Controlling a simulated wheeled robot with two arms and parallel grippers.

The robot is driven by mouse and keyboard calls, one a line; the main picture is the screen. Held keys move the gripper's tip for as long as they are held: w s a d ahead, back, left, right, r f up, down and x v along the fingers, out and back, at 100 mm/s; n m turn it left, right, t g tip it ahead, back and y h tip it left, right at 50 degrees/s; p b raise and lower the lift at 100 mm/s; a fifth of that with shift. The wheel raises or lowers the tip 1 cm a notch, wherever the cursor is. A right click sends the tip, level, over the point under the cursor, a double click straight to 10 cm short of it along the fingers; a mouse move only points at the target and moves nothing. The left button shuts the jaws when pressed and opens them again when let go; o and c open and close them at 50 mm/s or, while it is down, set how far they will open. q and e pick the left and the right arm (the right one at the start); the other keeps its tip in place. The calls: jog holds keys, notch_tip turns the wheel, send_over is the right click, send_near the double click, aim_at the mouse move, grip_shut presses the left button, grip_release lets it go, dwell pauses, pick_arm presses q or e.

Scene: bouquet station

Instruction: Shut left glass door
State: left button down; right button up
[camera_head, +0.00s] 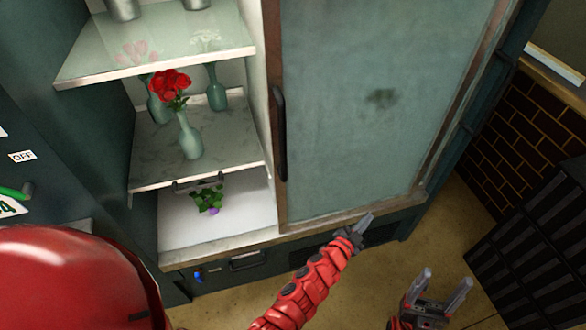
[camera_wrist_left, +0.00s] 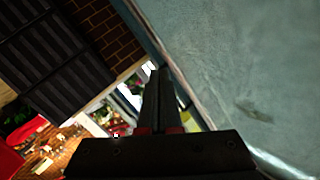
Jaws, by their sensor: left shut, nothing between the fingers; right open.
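A tall glass door (camera_head: 365,95) with a brown frame and a dark upright handle (camera_head: 280,135) covers the right part of the cabinet in the head view. The left part stands open, with its shelves bare to view. I cannot tell whether a second pane lies behind this one. My left gripper (camera_head: 364,223) is shut and empty, at the door's bottom edge near its right part; contact cannot be told. In the left wrist view its fingers (camera_wrist_left: 160,85) point beside the glass pane (camera_wrist_left: 245,60). My right gripper (camera_head: 443,292) is open and empty, lower right, away from the door.
A vase with red flowers (camera_head: 190,135) stands on the middle shelf (camera_head: 150,178), with other vases behind it. A small green plant (camera_head: 208,200) is on the cabinet floor. A black slatted crate (camera_head: 535,235) and a brick wall (camera_head: 505,140) stand at right.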

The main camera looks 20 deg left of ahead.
pick_arm(q)
jog(key=w+a+f+g+y, duration=0.2)
jog(key=a+f+y, duration=0.1)
jog(key=f+y, duration=0.2)
jog(key=n+g+y+p, duration=0.2)
jog(key=n+y, duration=0.3)
jog(key=y, duration=1)
send_near(290, 162)
jog(key=d+r, duration=0.1)
jog(key=d, duration=0.3)
jog(key=shift+m, duration=0.3)
jog(key=p+x, duration=0.2)
jog(key=x, duration=0.6)
jog(key=shift+w+a+p, duration=0.25)
jog(key=shift+a+p, duration=0.05)
jog(key=shift+p, duration=0.05)
jog(key=shift+s+a+f+p, duration=0.2)
jog(key=shift+s+a+p, duration=0.2)
jog(key=shift+a+p, duration=0.1)
jog(key=shift+s+a+f+p, duration=0.15)
jog(key=shift+s+a+p, duration=0.25)
jog(key=shift+a, duration=0.1)
jog(key=shift+s+a+f+h+p, duration=0.15)
jog(key=shift+s+a+h+p, duration=0.15)
jog(key=shift+s+a, duration=0.25)
jog(key=shift+w+f, duration=0.1)
jog(key=shift+w, duration=0.05)
